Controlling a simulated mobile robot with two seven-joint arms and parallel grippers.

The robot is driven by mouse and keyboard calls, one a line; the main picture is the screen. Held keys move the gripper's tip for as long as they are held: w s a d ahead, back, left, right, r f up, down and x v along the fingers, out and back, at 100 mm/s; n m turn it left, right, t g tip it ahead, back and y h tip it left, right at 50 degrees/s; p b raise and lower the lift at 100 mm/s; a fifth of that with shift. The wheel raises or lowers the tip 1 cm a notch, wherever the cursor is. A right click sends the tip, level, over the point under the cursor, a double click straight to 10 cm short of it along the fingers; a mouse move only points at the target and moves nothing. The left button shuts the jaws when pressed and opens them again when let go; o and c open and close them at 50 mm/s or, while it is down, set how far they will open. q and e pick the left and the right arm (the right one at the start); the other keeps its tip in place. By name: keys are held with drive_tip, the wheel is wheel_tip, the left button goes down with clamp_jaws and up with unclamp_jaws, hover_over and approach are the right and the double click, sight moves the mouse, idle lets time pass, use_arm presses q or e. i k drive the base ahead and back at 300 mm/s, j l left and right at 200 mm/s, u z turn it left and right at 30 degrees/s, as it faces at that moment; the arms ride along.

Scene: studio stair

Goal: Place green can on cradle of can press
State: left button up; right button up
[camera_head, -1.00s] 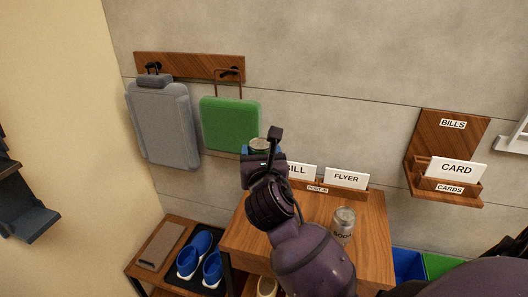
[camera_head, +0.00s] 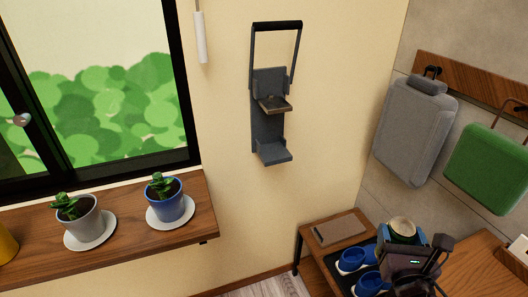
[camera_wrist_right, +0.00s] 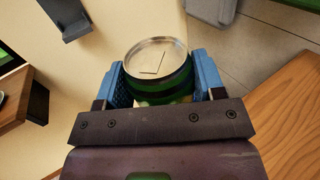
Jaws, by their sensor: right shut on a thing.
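The can press (camera_head: 269,110) hangs on the cream wall in the head view, with its black handle raised. Its cradle is the lower ledge (camera_head: 274,152), which looks empty. My right gripper (camera_head: 404,240) is at the lower right of the head view, well to the right of and below the press. It is shut on the green can (camera_head: 402,228). In the right wrist view the green can (camera_wrist_right: 158,72) sits upright between the two blue fingers, its silver lid facing the camera. Part of the press (camera_wrist_right: 75,18) shows at the top left there. My left gripper is out of view.
A wooden shelf (camera_head: 118,235) under the window holds potted plants (camera_head: 170,203) on saucers. A low bench with blue shoes (camera_head: 352,260) stands below the gripper. Grey (camera_head: 413,130) and green (camera_head: 487,168) bags hang at right. The wall between press and gripper is clear.

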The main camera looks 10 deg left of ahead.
sight(274, 151)
drive_tip(key=j+u, duration=0.15)
drive_tip(key=u, duration=0.3)
drive_tip(key=i+j+u, duration=0.1)
drive_tip(key=u, duration=0.3)
drive_tip(key=i+j, duration=0.35)
drive_tip(key=i, duration=0.1)
